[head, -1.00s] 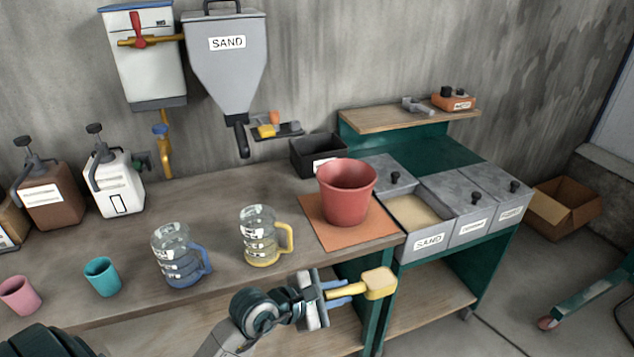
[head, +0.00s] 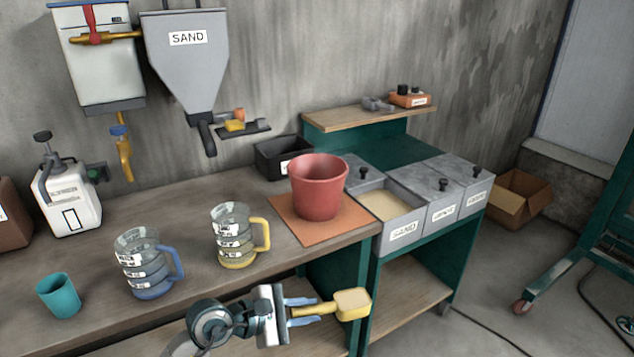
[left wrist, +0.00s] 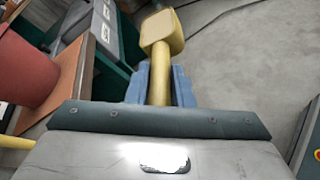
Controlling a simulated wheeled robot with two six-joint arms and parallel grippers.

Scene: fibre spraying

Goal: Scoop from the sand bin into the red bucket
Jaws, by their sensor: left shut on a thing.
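The red bucket (head: 318,188) stands upright on an orange mat (head: 338,233) at the right end of the workbench; its inside bottom is hidden. The sand bin (head: 403,236), a grey bin labelled SAND, is open to its right with pale sand (head: 384,204) inside. My left gripper (head: 302,311) is shut on the handle of a yellow scoop (head: 351,303), in front of the bench and below the bucket and bin. In the left wrist view the scoop (left wrist: 162,32) points away from the blue fingers (left wrist: 159,85). The bucket also shows there (left wrist: 25,72). My right gripper is not in view.
Two more grey bins with closed lids (head: 446,187) stand right of the sand bin. Clear jugs with a yellow handle (head: 234,238) and a blue handle (head: 146,265) and a teal cup (head: 60,296) stand left of the bucket. A black box (head: 281,158) sits behind it.

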